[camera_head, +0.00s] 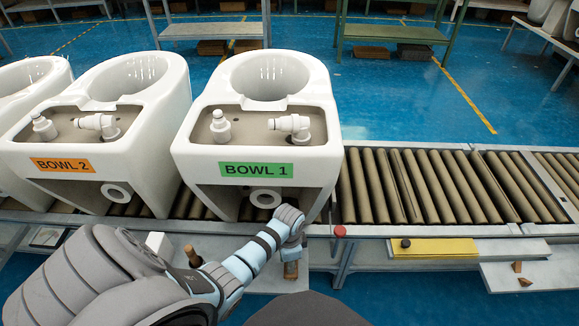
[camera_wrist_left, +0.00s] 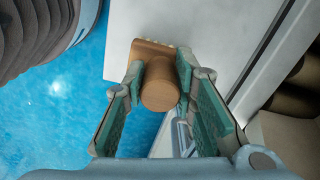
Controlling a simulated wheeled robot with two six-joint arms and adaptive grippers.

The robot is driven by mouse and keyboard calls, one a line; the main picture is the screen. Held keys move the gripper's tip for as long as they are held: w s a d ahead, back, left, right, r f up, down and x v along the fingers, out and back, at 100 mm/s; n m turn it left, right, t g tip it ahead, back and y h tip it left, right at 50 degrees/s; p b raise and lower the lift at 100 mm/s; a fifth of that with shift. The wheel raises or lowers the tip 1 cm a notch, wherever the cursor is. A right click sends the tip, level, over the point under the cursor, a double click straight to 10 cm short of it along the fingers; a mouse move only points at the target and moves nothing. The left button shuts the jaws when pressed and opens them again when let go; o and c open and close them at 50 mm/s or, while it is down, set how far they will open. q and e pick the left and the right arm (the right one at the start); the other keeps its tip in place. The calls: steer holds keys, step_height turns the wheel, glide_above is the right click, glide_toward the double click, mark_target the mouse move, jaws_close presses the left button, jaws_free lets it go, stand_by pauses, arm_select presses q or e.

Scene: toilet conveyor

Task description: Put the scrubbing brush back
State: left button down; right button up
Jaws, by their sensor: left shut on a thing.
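The scrubbing brush (camera_wrist_left: 161,92) is brown and wooden, with a round handle and a flat head that has pale bristles at its edge. My left gripper (camera_wrist_left: 160,85) is shut on its handle in the left wrist view. In the head view my left gripper (camera_head: 291,243) is in front of the BOWL 1 toilet (camera_head: 257,145), and a brown part of the brush (camera_head: 291,270) shows just below it, over the grey side shelf (camera_head: 265,283). I cannot tell whether the brush touches the shelf. My right gripper is not in view.
The BOWL 2 toilet (camera_head: 100,140) stands to the left on the roller conveyor (camera_head: 440,187). A white block (camera_head: 158,243) and a brown wooden piece (camera_head: 193,257) are left of my gripper. A red button (camera_head: 340,231) is on the conveyor edge.

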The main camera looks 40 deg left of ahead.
arm_select(q)
steer(key=shift+f, duration=0.2)
steer(key=c, duration=1.3)
jaws_free()
steer(key=shift+w, duration=0.1)
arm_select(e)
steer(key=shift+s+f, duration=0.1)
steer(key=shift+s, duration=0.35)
arm_select(q)
step_height(320, 180, up, 12)
steer(key=p, duration=0.6)
steer(key=shift+r, duration=0.2)
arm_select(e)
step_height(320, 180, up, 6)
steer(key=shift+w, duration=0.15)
